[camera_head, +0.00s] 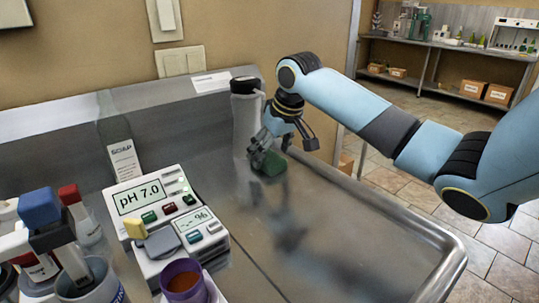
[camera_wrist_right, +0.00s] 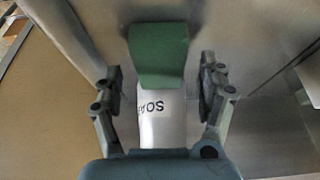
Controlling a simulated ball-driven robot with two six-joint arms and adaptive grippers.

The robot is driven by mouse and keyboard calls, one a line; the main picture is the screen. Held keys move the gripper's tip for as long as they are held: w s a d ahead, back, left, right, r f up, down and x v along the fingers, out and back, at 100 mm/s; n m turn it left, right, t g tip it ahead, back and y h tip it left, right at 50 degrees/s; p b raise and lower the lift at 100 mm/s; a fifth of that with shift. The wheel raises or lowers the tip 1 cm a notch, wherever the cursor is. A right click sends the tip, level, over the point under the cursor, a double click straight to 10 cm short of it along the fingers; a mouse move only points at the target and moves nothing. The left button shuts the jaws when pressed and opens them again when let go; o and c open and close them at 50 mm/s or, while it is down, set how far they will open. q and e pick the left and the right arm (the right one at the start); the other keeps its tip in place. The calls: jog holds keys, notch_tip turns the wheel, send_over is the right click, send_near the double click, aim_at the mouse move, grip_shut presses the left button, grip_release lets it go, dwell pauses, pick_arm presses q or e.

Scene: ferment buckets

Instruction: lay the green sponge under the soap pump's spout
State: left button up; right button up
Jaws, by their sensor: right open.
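The green sponge (camera_head: 271,163) lies on the steel counter, close to the foot of a pale cylinder with a black top (camera_head: 246,120), which appears to be the soap pump. Its spout cannot be made out. My right gripper (camera_head: 267,148) is low over the sponge, open, partly hiding it. In the right wrist view, the sponge (camera_wrist_right: 158,55) shows between the open fingers of that gripper (camera_wrist_right: 161,78), with clear gaps on both sides. My left gripper is not in view.
A pH meter (camera_head: 153,203), a purple cup (camera_head: 183,282) and several bottles and tools crowd the left. The counter's right part is bare, up to its raised rim (camera_head: 448,262).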

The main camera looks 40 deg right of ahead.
jog(key=v, duration=1)
jog(key=shift+s+r+p, duration=0.2)
jog(key=shift+p, duration=0.2)
jog(key=shift+a, duration=0.1)
